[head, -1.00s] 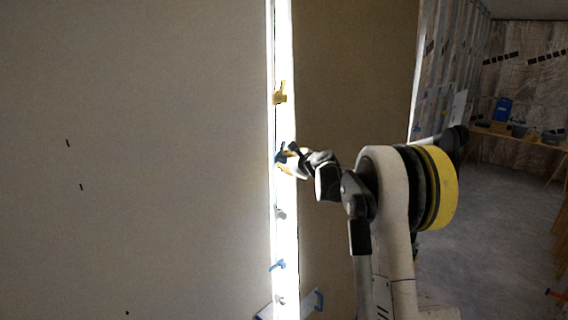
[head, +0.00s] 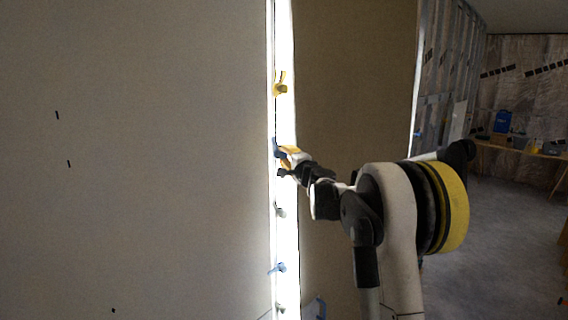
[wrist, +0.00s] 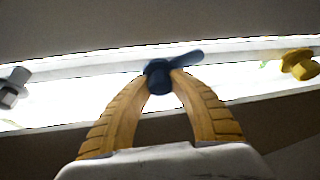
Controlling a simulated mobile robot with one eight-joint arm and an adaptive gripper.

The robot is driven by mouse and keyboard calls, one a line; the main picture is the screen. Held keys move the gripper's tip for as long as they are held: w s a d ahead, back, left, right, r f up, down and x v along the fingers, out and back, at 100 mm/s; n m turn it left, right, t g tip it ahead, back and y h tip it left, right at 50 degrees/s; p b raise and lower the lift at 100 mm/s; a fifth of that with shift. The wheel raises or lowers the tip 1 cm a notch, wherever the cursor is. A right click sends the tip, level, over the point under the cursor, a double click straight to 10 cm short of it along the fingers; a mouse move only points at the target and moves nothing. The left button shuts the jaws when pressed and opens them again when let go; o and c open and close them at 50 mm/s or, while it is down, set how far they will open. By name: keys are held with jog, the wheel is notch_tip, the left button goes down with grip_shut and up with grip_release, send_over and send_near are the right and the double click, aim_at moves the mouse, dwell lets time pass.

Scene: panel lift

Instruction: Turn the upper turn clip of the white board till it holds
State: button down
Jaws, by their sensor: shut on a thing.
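My gripper (wrist: 165,85) has its two orange fingers shut on the dark blue turn clip's round hub. The dark blue turn clip (wrist: 188,59) has its lever pointing right and slightly up in the wrist view, toward the yellow clip. In the head view this clip (head: 276,147) is on the bright strip beside the large pale board (head: 140,160), partly hidden by my gripper (head: 285,160). I cannot tell whether the lever overlaps the board.
A yellow clip (head: 281,89) is above on the strip. A grey clip (head: 279,210) and a blue clip (head: 277,268) are below. A brown panel (head: 350,90) stands right of the strip. A table (head: 520,150) is far right, with open floor before it.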

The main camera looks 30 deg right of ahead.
jog(key=n+b, duration=0.1)
jog(key=n, duration=0.1)
jog(key=n+t+b, duration=0.1)
jog(key=n+b, duration=0.1)
jog(key=shift+f+n+t+y, duration=0.15)
jog(key=shift+n+t+y, duration=0.15)
jog(key=shift+n+t+y+b, duration=0.3)
jog(key=shift+n+y+b, duration=0.15)
jog(key=shift+n, duration=0.75)
jog(key=shift+n+t+y+b, duration=0.3)
jog(key=shift+n+y+b, duration=0.15)
jog(key=shift+n, duration=0.75)
jog(key=c, duration=1.4)
grip_release()
jog(key=shift+w, duration=0.1)
